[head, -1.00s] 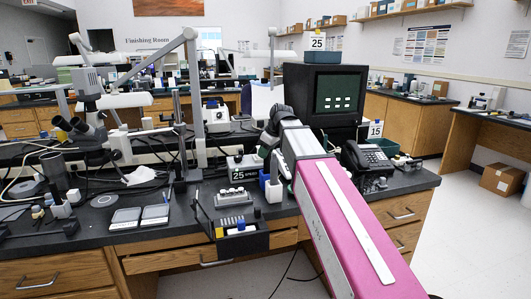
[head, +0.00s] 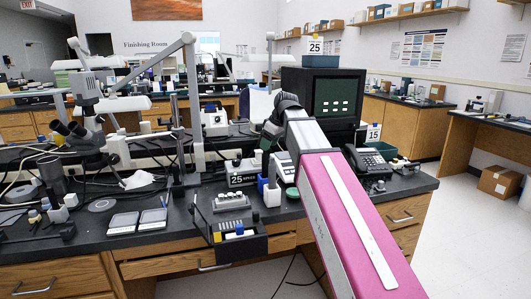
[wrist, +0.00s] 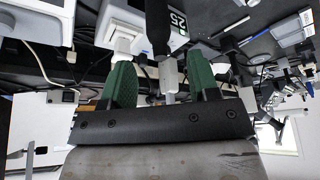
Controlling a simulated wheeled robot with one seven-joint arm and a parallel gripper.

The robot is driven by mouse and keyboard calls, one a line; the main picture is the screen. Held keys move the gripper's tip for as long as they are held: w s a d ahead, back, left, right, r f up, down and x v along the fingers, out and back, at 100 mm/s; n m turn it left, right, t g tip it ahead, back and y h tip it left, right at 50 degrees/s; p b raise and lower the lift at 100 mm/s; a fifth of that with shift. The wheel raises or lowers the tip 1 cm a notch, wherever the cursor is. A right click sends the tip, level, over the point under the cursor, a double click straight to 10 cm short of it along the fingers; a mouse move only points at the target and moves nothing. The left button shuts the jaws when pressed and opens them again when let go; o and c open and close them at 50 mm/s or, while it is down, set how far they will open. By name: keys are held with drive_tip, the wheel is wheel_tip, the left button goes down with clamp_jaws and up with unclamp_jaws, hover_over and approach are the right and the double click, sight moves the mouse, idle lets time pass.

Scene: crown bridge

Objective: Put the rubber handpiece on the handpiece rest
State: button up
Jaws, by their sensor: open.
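My gripper (wrist: 160,80) shows in the wrist view with its two green fingers apart. Between them is a slim rod with a black upper part (wrist: 157,25) and a white lower part (wrist: 169,72); it looks like the rubber handpiece, and no finger is clearly closed on it. Just left of the arm, a white holder with a blue part (head: 273,194) stands beside the control box marked 25 (head: 241,173). I cannot tell for sure which piece is the handpiece rest.
A black tray with small bottles (head: 240,246) sits at the bench's front edge, with a small rack (head: 231,202) behind it. Cables cross the bench.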

drive_tip(key=shift+v, duration=2.9)
